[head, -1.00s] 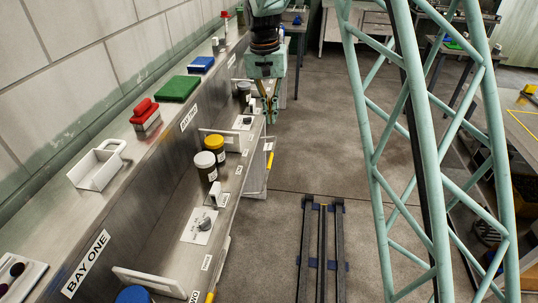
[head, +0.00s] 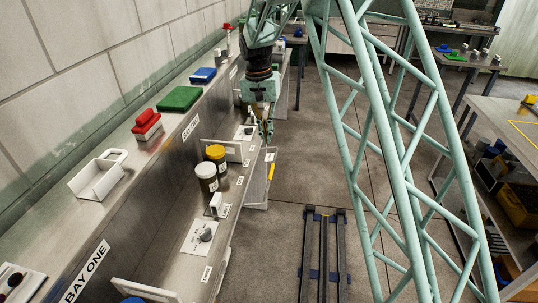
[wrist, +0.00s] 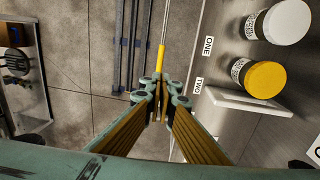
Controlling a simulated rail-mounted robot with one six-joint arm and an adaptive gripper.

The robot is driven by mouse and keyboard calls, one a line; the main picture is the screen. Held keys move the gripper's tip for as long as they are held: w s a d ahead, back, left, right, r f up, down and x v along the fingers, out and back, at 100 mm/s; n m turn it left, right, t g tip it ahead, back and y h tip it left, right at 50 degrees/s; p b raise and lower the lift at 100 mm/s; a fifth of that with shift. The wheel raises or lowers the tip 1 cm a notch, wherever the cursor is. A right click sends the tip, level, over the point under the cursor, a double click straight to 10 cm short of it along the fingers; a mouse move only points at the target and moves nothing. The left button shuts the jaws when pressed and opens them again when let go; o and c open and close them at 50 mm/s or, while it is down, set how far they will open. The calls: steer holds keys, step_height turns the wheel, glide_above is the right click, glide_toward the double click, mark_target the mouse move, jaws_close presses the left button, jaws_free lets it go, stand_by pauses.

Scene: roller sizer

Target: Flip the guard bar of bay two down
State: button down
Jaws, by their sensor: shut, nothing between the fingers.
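My gripper (head: 266,137) is shut and empty, out by the front edge of the bench near the BAY TWO sign (head: 190,127). In the wrist view its fingertips (wrist: 158,86) are together. A thin bar with a yellow sleeve (wrist: 161,58) and a bare silver part runs away just beyond the fingertips. I cannot tell if they touch. In the head view the yellow sleeve (head: 271,171) shows at the bench front, below and beside my gripper. My gripper and arm hide part of bay two, and I cannot tell how the bar is hinged.
A yellow-lidded jar (head: 216,153) and a white-lidded jar (head: 206,177) stand close by. The floor (wrist: 90,80) before the bench is open around the dark rails (head: 323,255).

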mark_target(271, 171)
steer(key=shift+s+d+f+b, duration=0.1)
steer(key=shift+d+f+b, duration=0.25)
steer(key=shift+f, duration=1.95)
steer(key=shift+s+d+f+b, duration=0.1)
steer(key=shift+f+b, duration=0.4)
steer(key=shift+f, duration=1.8)
steer(key=shift+d+f+b, duration=0.25)
steer(key=shift+f+b, duration=0.2)
steer(key=shift+f, duration=1.85)
